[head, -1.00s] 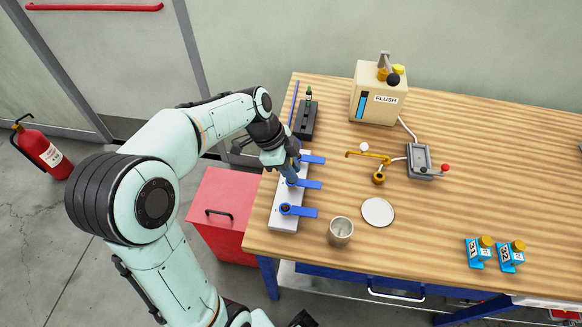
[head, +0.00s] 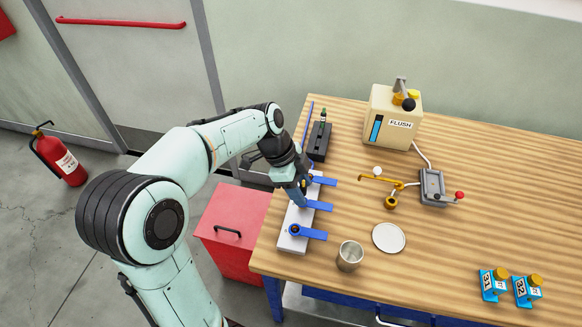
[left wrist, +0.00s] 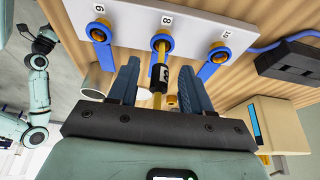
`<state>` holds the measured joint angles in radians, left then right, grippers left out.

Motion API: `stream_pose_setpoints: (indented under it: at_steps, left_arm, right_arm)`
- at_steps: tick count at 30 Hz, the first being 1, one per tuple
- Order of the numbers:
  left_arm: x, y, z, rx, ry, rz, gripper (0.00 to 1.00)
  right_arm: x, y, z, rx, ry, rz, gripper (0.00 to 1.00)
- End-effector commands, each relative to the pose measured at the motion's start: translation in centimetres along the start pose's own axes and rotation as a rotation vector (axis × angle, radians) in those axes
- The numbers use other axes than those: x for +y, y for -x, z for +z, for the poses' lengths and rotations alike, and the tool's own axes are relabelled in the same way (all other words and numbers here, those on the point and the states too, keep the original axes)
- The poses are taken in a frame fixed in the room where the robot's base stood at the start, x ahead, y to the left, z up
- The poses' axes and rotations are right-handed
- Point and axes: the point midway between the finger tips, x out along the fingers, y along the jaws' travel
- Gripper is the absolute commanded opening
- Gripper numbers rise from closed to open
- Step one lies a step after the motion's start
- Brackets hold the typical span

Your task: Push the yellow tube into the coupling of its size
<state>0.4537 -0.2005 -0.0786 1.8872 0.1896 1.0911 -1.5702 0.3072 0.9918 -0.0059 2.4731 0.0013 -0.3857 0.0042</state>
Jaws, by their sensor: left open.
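The yellow tube (left wrist: 158,98) shows in the left wrist view, with a black sleeve (left wrist: 159,77) around it. Its far end meets the middle coupling (left wrist: 161,43), marked 8; how deep it sits I cannot tell. The couplings marked 6 (left wrist: 100,31) and 10 (left wrist: 220,53) flank it on the pale block (left wrist: 190,27). Each coupling has a blue lever. In the head view the block (head: 292,243) lies along the table's left edge. My left gripper (left wrist: 158,80) is open, its blue fingers on either side of the tube with gaps. It also shows over the block (head: 301,190), hiding the tube.
A metal cup (head: 349,257) and a white disc (head: 389,238) stand right of the block. A black holder (head: 319,142) stands behind it. The FLUSH box (head: 394,117), a brass spout (head: 390,202) and a grey lever box (head: 432,187) are farther right. The table's middle front is clear.

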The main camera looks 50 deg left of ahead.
Motion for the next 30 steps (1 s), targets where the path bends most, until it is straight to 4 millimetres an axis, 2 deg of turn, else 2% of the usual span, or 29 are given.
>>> stream_pose_setpoints:
  at_steps: [9, 15, 21, 30]
  left_arm:
    - [-0.1, 7.3, -0.1, 0.001, -0.001, -0.005, 0.49]
    - [-0.1, 10.5, -0.1, 0.001, -0.001, -0.003, 0.49]
    - [0.0, 11.7, 0.0, 0.0, -0.001, 0.0, 0.49]
    - [0.0, 11.7, 0.0, 0.0, 0.0, 0.0, 0.49]
  right_arm:
    - [-0.3, 0.9, -0.1, 0.003, 0.001, -0.001, 0.0]
    - [-0.5, 1.3, -0.1, 0.005, 0.002, -0.002, 0.0]
    - [-0.6, 1.5, -0.1, 0.005, 0.002, -0.002, 0.0]
    - [-0.6, 1.4, -0.1, 0.005, 0.002, -0.002, 0.0]
